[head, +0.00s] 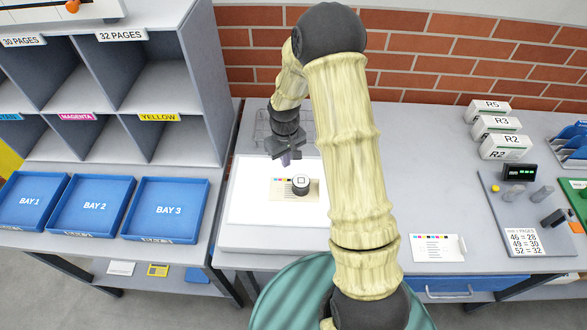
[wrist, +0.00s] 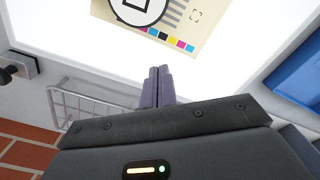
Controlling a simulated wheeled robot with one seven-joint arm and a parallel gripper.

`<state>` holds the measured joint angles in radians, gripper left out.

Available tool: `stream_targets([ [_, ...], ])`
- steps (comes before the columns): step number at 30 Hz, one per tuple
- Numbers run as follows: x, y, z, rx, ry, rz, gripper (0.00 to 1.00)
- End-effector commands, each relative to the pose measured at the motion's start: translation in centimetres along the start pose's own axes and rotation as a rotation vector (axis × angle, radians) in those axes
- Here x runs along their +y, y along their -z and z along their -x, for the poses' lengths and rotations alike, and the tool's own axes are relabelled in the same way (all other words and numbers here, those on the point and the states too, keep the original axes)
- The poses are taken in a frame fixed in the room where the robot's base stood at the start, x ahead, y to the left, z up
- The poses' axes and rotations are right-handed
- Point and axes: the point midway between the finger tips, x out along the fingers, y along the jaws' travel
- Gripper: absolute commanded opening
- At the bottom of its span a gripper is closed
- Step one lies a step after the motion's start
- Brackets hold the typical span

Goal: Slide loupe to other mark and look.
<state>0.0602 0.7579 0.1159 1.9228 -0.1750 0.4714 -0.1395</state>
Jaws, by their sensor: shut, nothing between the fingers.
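The loupe (head: 301,185) is a dark round piece with a white top and a square outline. It stands on the right part of a cream printed sheet (head: 281,194) on the bright light table (head: 250,215). In the wrist view the loupe (wrist: 140,10) is cut by the top edge. My gripper (head: 286,160) is above the back of the light table, behind the sheet, apart from the loupe. Its purple fingers (wrist: 158,72) are together and empty.
A wire basket (head: 265,125) stands behind the light table. Blue bay trays (head: 165,208) and grey shelves (head: 160,85) are at left. At right are labelled boxes (head: 508,146), a grey board (head: 515,240) and a printed card (head: 437,248). The light table around the sheet is clear.

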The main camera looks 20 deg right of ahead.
Motion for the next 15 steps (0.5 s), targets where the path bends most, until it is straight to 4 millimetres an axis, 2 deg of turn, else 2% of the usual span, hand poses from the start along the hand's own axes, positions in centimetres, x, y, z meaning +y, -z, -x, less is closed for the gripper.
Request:
stream_targets([
  [3, 0.0, -0.1, -1.7, -0.003, 0.000, 0.001, 0.00],
  [9, 0.0, -3.0, -1.3, -0.001, 0.000, -0.001, 0.00],
  [15, 0.0, -4.0, -1.6, 0.000, -0.001, 0.000, 0.00],
])
